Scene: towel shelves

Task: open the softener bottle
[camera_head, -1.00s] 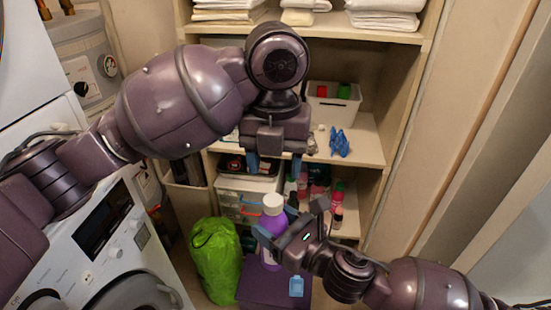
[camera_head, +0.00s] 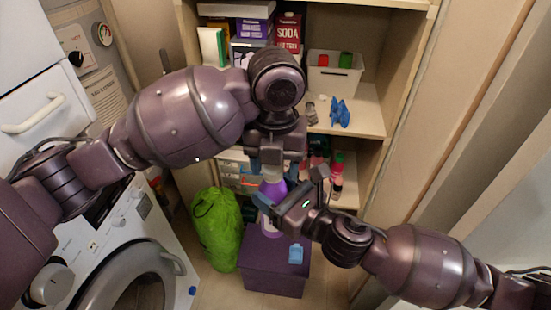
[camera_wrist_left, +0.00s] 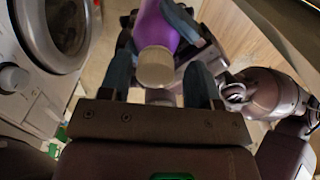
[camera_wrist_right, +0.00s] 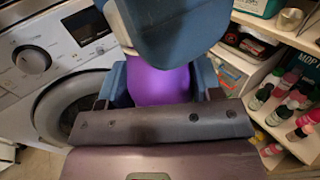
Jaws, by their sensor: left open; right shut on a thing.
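The softener bottle (camera_head: 270,222) is purple and upright above the purple box; whether it touches the box is unclear. My right gripper (camera_head: 277,208) is shut around its body, also seen in the right wrist view, where the purple body (camera_wrist_right: 158,86) sits between the blue fingers. My left gripper (camera_head: 270,170) is directly above, pointing down and open. In the left wrist view the white cap (camera_wrist_left: 155,68) lies between its spread blue fingers (camera_wrist_left: 160,84), with visible gaps beside it. In the head view the left gripper hides most of the cap.
The purple box (camera_head: 262,276) carries a small light-blue item (camera_head: 296,254). A green bag (camera_head: 216,228) stands to its left, near the washing machine (camera_head: 130,275). Shelves behind hold boxes, a white bin (camera_head: 335,82), blue gloves (camera_head: 340,112) and small bottles (camera_head: 337,170).

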